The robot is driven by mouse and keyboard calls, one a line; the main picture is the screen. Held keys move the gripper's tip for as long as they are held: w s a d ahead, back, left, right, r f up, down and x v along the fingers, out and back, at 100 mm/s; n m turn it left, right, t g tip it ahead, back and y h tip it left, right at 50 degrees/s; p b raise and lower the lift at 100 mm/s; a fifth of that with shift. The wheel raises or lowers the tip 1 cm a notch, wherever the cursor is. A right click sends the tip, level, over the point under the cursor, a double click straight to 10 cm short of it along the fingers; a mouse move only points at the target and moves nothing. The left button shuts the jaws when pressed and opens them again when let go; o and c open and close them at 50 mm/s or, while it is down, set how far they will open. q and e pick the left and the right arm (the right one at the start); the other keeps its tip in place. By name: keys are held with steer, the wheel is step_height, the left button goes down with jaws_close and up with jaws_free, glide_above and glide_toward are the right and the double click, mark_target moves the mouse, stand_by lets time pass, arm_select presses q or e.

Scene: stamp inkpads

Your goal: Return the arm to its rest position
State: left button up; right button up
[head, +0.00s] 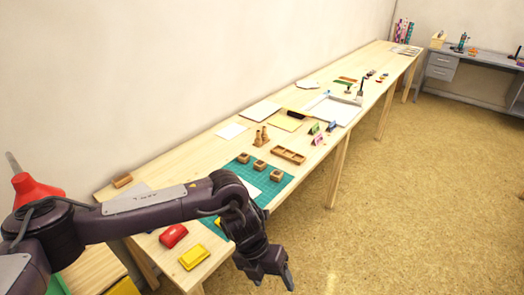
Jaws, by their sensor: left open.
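My left arm comes in from the left and stretches across the near end of the long wooden table (232,134). Its gripper (275,280) hangs fingers down past the table's front edge, over the floor. It is open, and I see nothing held in it. A red inkpad (173,236) and a yellow inkpad (194,257) lie on the near end of the table, left of the gripper. Several wooden stamp blocks (260,167) stand on the green cutting mat (280,183). The arm hides part of the mat and of the table. My right gripper is not in view.
A wooden tray (288,155) lies beyond the mat. Papers, small coloured cards (315,129) and a white tray (330,110) are farther along the table. A grey desk (470,62) stands at the back right. The floor (400,200) right of the table is clear.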

arm_select(q)
steer(key=w+d+f+n+t+h, duration=0.3)
steer(key=w+d+f+n+h, duration=0.5)
steer(key=n, duration=0.5)
steer(key=s+a+f+n+t+y, duration=0.2)
steer(key=a+f+n, duration=0.45)
steer(key=f, duration=0.35)
steer(key=s+a+f+n+t+y, duration=0.25)
steer(key=a+f+n, duration=0.4)
steer(key=f, duration=0.35)
steer(key=s+a+f+n+g+y, duration=0.1)
steer(key=s+a+f+n+y, duration=0.1)
steer(key=s+a+f+n, duration=0.35)
steer(key=s+a+f+n+g+y, duration=0.1)
steer(key=s+a+f+n+y, duration=0.1)
steer(key=s+a+f, duration=0.6)
steer(key=s+a+f+n+g+y, duration=0.1)
steer(key=s+a+f, duration=0.1)
steer(key=s, duration=0.5)
steer(key=s+a+f+n+g+y, duration=0.1)
steer(key=s+a+f+n, duration=0.1)
steer(key=s, duration=0.6)
steer(key=s+a+f+n+g+y, duration=0.1)
steer(key=s+a+f, duration=0.1)
steer(key=s, duration=0.6)
steer(key=shift+a, duration=0.35)
